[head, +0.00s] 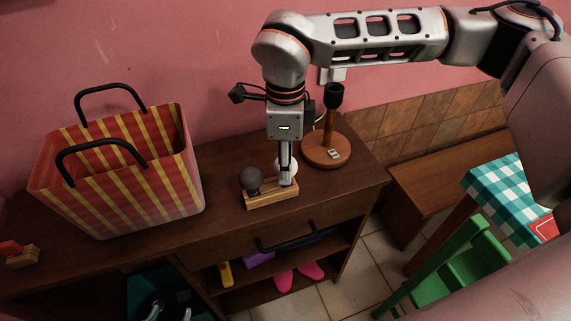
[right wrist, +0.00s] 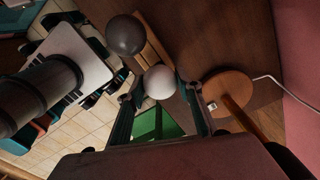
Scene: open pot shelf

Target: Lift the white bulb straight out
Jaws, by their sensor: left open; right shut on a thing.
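The white bulb (head: 283,163) stands at the right part of a light wooden block (head: 262,200) on the dark wooden cabinet. A dark grey bulb (head: 252,178) sits in the block to its left. My right gripper (head: 287,178) reaches down from above and is shut on the white bulb, partly hiding it. In the right wrist view the white bulb (right wrist: 159,82) lies between the two fingertips (right wrist: 161,90), with the dark grey bulb (right wrist: 125,35) beside it. My left gripper (head: 171,306) is open and empty at the bottom left of the head view, partly cut off.
A lamp with a round wooden base (head: 327,151) and dark socket (head: 333,95) stands right behind the block. A red and yellow striped bag (head: 125,185) stands to the left. Below are a drawer handle (head: 290,240) and shelf with pink shoes (head: 298,274). A green chair (head: 455,265) is at right.

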